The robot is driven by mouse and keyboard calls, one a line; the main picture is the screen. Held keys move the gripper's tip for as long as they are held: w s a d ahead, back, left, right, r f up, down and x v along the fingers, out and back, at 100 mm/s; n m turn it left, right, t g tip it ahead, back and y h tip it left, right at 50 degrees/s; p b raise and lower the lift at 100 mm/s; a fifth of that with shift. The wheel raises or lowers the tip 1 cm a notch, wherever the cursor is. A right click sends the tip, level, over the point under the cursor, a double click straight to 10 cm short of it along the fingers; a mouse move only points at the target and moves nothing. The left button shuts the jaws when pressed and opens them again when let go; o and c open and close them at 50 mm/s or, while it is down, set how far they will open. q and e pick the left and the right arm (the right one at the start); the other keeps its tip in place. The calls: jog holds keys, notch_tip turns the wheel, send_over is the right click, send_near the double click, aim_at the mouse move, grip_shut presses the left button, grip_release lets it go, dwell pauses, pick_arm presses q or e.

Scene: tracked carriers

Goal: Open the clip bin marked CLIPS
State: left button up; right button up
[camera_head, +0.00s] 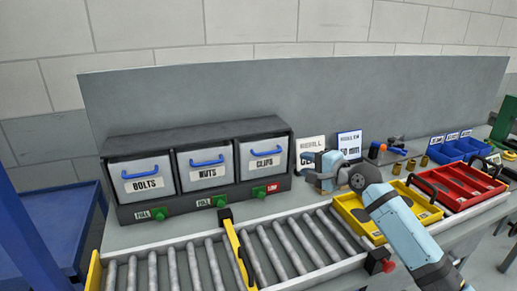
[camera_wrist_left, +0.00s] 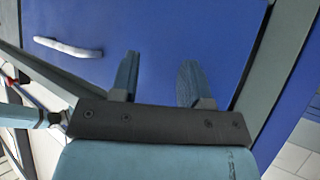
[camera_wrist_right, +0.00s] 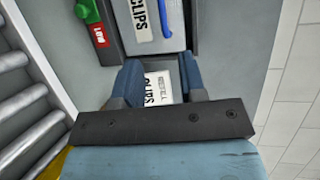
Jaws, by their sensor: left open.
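The CLIPS bin (camera_head: 250,173) is the right one of three grey bins in a dark rack, with a blue handle (camera_head: 265,149) across its upper front. It appears shut, its front in line with the others. In the right wrist view its front (camera_wrist_right: 148,44) and label show beyond the fingers. My right gripper (camera_head: 309,170) is open and empty, just right of the bin and apart from it, in front of a white REFILL card (camera_head: 311,145). My left gripper (camera_wrist_left: 157,75) shows only in the left wrist view, open and empty, before a blue panel with a pale handle.
BOLTS (camera_head: 142,170) and NUTS (camera_head: 203,179) bins stand left of it. Below CLIPS are a green knob (camera_head: 259,192) and a red LOW tag. A roller conveyor (camera_head: 215,262) runs in front. A yellow tray (camera_head: 350,211) and red tray (camera_head: 444,193) lie to the right.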

aim_at(271, 153)
jog(key=b+x, duration=0.1)
jog(key=x, duration=1.3)
jog(key=shift+w+a+r, duration=0.1)
jog(key=shift+a+r, duration=0.05)
jog(key=shift+c, duration=0.2)
grip_shut()
